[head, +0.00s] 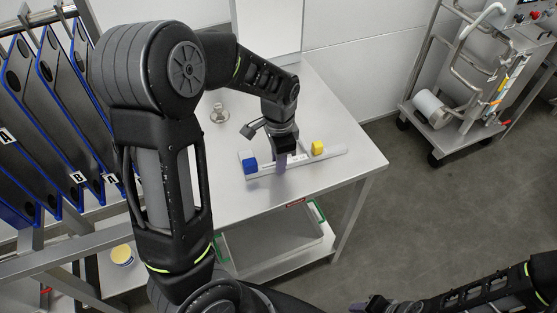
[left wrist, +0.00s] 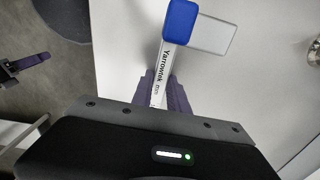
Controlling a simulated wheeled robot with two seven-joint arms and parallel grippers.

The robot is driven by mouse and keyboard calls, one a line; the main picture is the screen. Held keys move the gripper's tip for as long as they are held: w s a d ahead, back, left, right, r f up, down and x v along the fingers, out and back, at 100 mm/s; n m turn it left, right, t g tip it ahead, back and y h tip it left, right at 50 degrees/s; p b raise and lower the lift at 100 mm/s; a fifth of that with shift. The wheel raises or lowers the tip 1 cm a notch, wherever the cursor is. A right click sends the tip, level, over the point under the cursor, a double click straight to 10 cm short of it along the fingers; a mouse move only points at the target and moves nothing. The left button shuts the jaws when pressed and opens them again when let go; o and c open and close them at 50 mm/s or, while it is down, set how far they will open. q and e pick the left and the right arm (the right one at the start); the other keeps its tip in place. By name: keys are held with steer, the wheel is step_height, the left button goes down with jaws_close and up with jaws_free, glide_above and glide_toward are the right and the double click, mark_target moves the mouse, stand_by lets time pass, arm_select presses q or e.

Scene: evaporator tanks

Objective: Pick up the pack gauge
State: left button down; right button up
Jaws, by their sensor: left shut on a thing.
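The pack gauge (head: 328,153) is a long white bar with a blue block at its left end and a yellow block towards its right. It is on or just above the white table; I cannot tell which. My left gripper (head: 281,164) points down at the middle of the bar and is shut on it. In the left wrist view the gauge (left wrist: 165,68) runs between the purple fingers (left wrist: 166,92), with its blue end and dark lettering showing. My right gripper (head: 368,304) is at the bottom edge, away from the table; its finger gap is unclear.
The white table (head: 335,185) has clear room around the gauge. A small metal item (head: 219,114) stands at the back left. A grey tray (head: 275,240) sits on the lower shelf. Blue-edged plates (head: 45,110) hang at left; a wheeled machine (head: 465,105) stands at right.

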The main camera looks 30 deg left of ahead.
arm_select(q)
step_height(320, 180, up, 10)
steer(key=shift+b, duration=0.45)
stand_by(0.4)
